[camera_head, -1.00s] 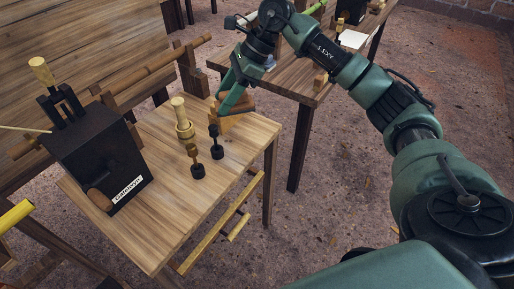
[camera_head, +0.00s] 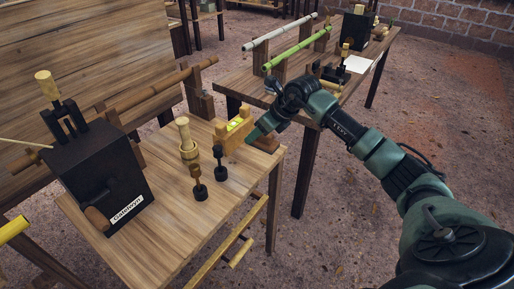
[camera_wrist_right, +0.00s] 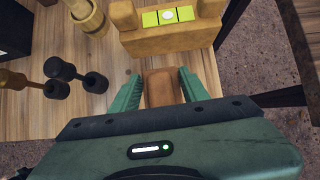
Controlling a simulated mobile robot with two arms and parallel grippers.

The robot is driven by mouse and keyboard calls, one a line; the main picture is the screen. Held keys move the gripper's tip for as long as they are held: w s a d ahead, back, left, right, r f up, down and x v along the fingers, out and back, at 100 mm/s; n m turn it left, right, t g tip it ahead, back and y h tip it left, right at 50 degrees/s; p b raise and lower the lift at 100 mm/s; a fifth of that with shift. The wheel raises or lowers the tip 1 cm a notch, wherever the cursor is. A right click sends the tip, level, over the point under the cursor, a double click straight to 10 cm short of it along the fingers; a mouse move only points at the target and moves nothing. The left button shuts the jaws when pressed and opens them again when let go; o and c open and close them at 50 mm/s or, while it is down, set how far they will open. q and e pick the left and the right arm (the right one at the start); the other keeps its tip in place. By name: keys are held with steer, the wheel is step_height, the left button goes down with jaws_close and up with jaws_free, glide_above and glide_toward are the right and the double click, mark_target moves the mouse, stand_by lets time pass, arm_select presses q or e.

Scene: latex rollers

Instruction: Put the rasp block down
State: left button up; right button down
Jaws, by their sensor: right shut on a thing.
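My right gripper (camera_head: 254,134) is over the far right corner of the near wooden table (camera_head: 170,227). In the right wrist view its two green fingers (camera_wrist_right: 160,92) are shut on a brown block, the rasp block (camera_wrist_right: 161,87), one on each side. The block is low over the tabletop; I cannot tell whether it touches. My left gripper is not in view.
Just beyond the fingers stands a wooden cradle (camera_wrist_right: 140,44) with a yellow-green level. Beside it are a pale wooden pestle-like tool (camera_head: 186,140) and two dark dumbbell-shaped pieces (camera_wrist_right: 70,76). A black box (camera_head: 97,175) stands left. A second table (camera_head: 232,82) is behind.

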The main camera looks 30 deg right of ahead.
mark_target(273, 136)
step_height(273, 136, down, 7)
steer(key=shift+r, duration=0.2)
stand_by(0.3)
steer(key=c, duration=1.1)
jaws_free()
steer(key=shift+f, duration=0.15)
steer(key=shift+c, duration=0.2)
steer(key=o, duration=0.4)
steer(key=shift+r+p, duration=0.2)
steer(key=shift+p, duration=0.1)
steer(key=b+v, duration=0.1)
steer(key=v, duration=1.1)
steer(key=shift+s, duration=0.1)
